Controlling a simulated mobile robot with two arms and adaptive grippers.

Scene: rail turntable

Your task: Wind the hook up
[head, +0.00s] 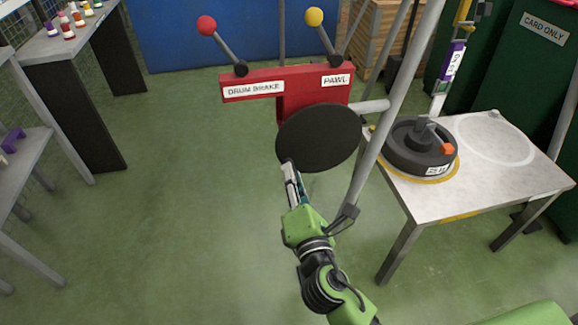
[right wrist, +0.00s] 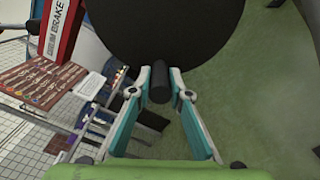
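The red winch head (head: 310,82) carries a red-knobbed lever (head: 207,25) labelled DRUM BRAKE and a yellow-knobbed lever (head: 315,17) labelled PAWL. Both levers lean up and left. A black crank disc (head: 320,136) faces me below the labels; it also shows in the right wrist view (right wrist: 165,30). My right gripper (head: 289,172) is at the disc's lower left edge. In the right wrist view its fingers close around a short dark handle (right wrist: 160,88) on the disc. The hook is hard to make out; a yellow fitting (head: 464,14) hangs at the upper right. My left gripper is out of view.
A black weight (head: 420,148) with an orange part sits on the grey table (head: 470,205) at right. A slanting grey post (head: 400,90) stands beside the winch. Shelves with small objects (head: 68,28) are at left. Green floor lies open between.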

